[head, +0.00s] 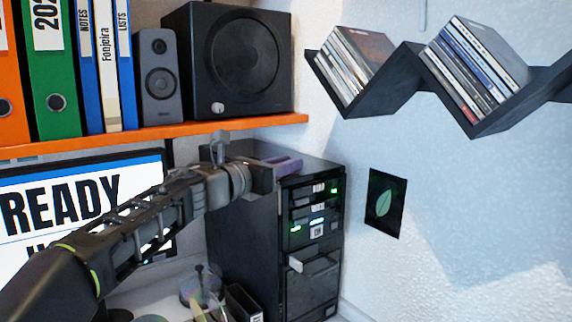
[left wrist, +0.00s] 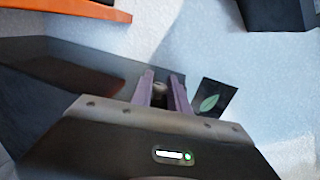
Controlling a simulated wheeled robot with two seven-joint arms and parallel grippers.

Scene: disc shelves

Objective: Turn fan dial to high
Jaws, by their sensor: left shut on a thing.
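A black computer tower (head: 245,245) stands below the orange shelf, with lit green indicators on its front. My left gripper (head: 289,164) reaches across the tower's top, with its purple fingers at the upper front edge. In the left wrist view the two purple fingers (left wrist: 163,80) are shut on a small grey knob (left wrist: 159,88), which looks like the fan dial. The knob's marking and setting cannot be read, and in the head view the gripper hides it. My right gripper is not in view.
An orange shelf (head: 160,132) above holds binders, a small speaker (head: 158,80) and a large black speaker (head: 235,60). Black zigzag shelves (head: 408,65) with discs hang on the right wall. A leaf card (head: 386,203) is right of the tower. A monitor (head: 70,200) stands at left.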

